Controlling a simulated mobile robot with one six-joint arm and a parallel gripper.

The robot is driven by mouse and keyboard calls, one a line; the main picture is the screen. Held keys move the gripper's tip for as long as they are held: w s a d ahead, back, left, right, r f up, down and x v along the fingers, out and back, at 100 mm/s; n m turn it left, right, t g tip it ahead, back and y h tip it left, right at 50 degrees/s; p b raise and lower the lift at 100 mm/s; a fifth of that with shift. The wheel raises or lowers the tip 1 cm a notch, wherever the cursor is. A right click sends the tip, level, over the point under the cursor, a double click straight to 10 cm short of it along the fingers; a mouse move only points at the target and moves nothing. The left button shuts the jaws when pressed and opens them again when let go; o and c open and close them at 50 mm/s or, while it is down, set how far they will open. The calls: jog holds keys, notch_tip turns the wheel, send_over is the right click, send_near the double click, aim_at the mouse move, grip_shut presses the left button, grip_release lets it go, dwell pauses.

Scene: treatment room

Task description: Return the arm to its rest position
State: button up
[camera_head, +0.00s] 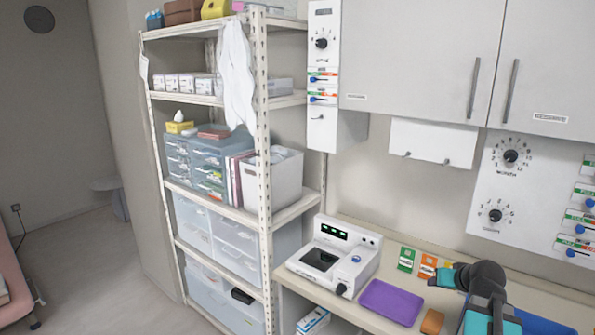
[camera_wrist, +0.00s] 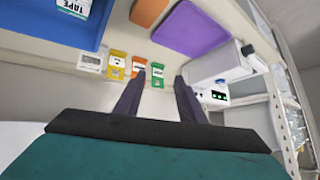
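My gripper (camera_wrist: 158,88) shows in the wrist view as two dark fingers set well apart, with nothing held between them. Past the fingertips lie a green packet (camera_wrist: 157,74), an orange packet (camera_wrist: 138,66) and a yellow packet (camera_wrist: 117,62) on the counter. In the head view my arm's dark joint and teal link are at the lower right, over the counter beside a blue tray (camera_head: 540,323). I cannot make out the gripper's fingers in that view.
The counter holds a white device (camera_head: 335,256), a purple tray (camera_head: 391,301) and an orange item (camera_head: 432,321). A tall shelf rack (camera_head: 264,150) stands at the left. Wall cabinets (camera_head: 420,55) and a dial panel (camera_head: 500,190) are behind. Floor is open at far left.

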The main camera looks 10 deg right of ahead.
jog(key=w+a+f+n+g+y, duration=0.1)
jog(key=w+a+f+g+y, duration=0.1)
jog(key=a+f, duration=0.85)
jog(key=s+a+f+n+g, duration=0.25)
jog(key=s+a+f, duration=0.25)
jog(key=a+f, duration=0.6)
jog(key=s+a+f+n+g, duration=0.1)
jog(key=s+a+f+g, duration=0.45)
jog(key=a, duration=0.85)
jog(key=s+f+g+b, duration=0.1)
jog(key=s+f+b, duration=0.6)
jog(key=f, duration=0.7)
jog(key=s+f+g+b, duration=0.1)
jog(key=s+f+b, duration=0.6)
jog(key=s+f, duration=0.3)
jog(key=s+f+g+b, duration=0.2)
jog(key=s+f+b, duration=0.6)
jog(key=f, duration=1.1)
jog(key=shift+s, duration=0.4)
jog(key=shift+f+m, duration=0.1)
jog(key=shift+m, duration=0.15)
jog(key=shift+c, duration=0.6)
